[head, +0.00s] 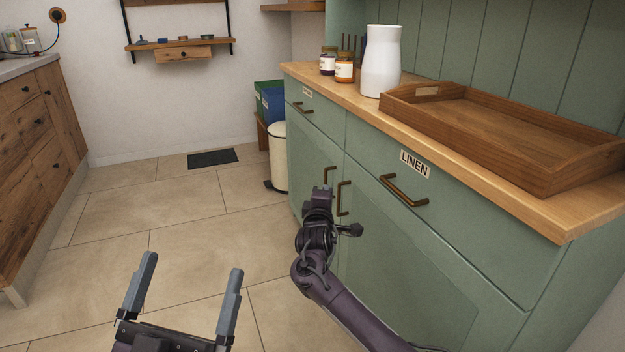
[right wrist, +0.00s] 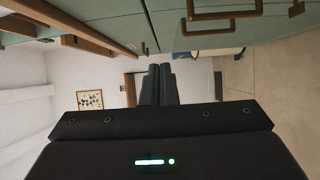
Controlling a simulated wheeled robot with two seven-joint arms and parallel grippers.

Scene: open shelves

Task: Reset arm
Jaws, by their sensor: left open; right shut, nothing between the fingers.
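My left gripper (head: 184,292) is at the bottom left of the head view. Its two grey fingers are wide apart and empty, above the tiled floor. My right arm comes in from the bottom right. My right gripper (head: 323,195) is in front of the green cabinet's doors, close to the door handles. I cannot tell whether it touches them. In the right wrist view the right gripper's fingers (right wrist: 160,84) are together with nothing between them.
The green cabinet (head: 460,215) has a "LINEN" drawer with a brass handle (head: 404,190). On its top stand a wooden tray (head: 510,162), a white vase (head: 381,62) and two jars (head: 345,67). A cream bin (head: 279,155) stands beyond. The floor (head: 180,235) at left is clear.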

